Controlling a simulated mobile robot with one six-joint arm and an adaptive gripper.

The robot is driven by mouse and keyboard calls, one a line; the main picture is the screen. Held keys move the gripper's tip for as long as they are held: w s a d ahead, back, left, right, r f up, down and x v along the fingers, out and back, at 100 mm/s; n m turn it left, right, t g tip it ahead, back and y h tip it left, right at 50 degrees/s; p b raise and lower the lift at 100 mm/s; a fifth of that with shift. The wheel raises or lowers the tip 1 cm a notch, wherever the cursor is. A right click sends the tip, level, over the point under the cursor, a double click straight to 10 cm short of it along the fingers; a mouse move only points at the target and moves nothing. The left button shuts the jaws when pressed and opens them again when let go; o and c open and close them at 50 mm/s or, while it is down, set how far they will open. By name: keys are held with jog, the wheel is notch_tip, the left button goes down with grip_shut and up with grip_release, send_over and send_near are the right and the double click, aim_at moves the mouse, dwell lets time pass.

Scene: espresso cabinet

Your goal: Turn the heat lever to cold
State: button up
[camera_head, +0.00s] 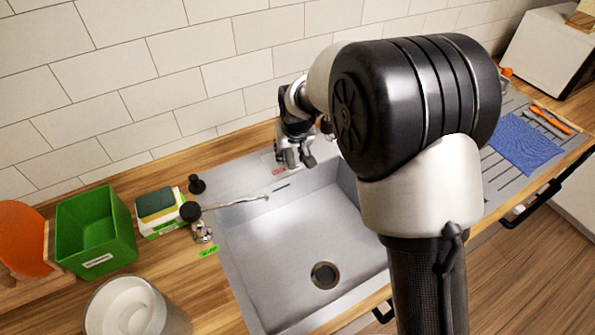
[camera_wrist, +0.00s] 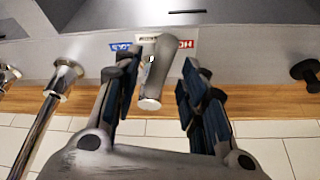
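The heat lever (camera_wrist: 156,75) is a grey rounded handle near the middle of the wrist view. Its upper end lies between a blue label (camera_wrist: 121,46) and a red "HOT" label (camera_wrist: 181,43), closer to the red one. My gripper (camera_wrist: 160,64) is open, with one dark finger on each side of the lever. I cannot tell whether either finger touches it. In the head view my gripper (camera_head: 294,157) is at the sink's back edge, beside a small red label (camera_head: 278,170). The lever is hidden there by my gripper and arm.
The sink basin (camera_head: 300,235) is empty in its visible part. A metal pipe (camera_wrist: 36,125) and a black knob (camera_wrist: 305,71) flank my gripper in the wrist view. The tiled wall (camera_head: 150,65) stands close behind. A green box (camera_head: 95,228) and sponge (camera_head: 155,203) sit left of the sink.

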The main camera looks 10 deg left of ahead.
jog(key=s+d, duration=0.4)
jog(key=s, duration=0.7)
jog(key=shift+d, duration=0.3)
jog(key=shift+f, duration=0.1)
jog(key=shift+c, duration=0.3)
